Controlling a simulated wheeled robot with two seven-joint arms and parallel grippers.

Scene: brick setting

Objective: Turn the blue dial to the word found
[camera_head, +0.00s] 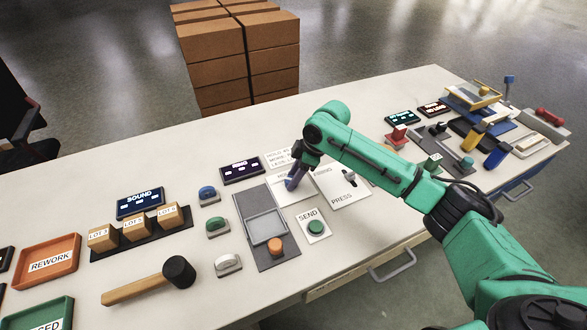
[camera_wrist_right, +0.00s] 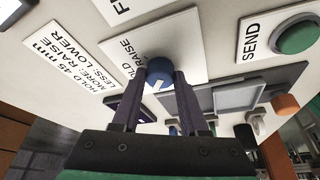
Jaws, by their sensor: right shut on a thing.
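The blue dial (camera_wrist_right: 159,72) sits on a white plate (camera_wrist_right: 185,42) in the right wrist view. The words HOLD and RAISE show on the plate beside it; other words are hidden. A short white mark shows on the dial's near side. My right gripper (camera_wrist_right: 155,78) has its two dark fingers on either side of the dial, shut on it. In the head view my right gripper (camera_head: 293,180) reaches down to the plate and hides the dial. My left gripper is not in view.
Right of the plate is a FIRING/PRESS panel (camera_head: 352,195) with a dark lever. A green SEND button (camera_head: 316,228) and a grey panel with an orange knob (camera_head: 275,245) stand in front. A mallet (camera_head: 150,283), blocks and trays lie left.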

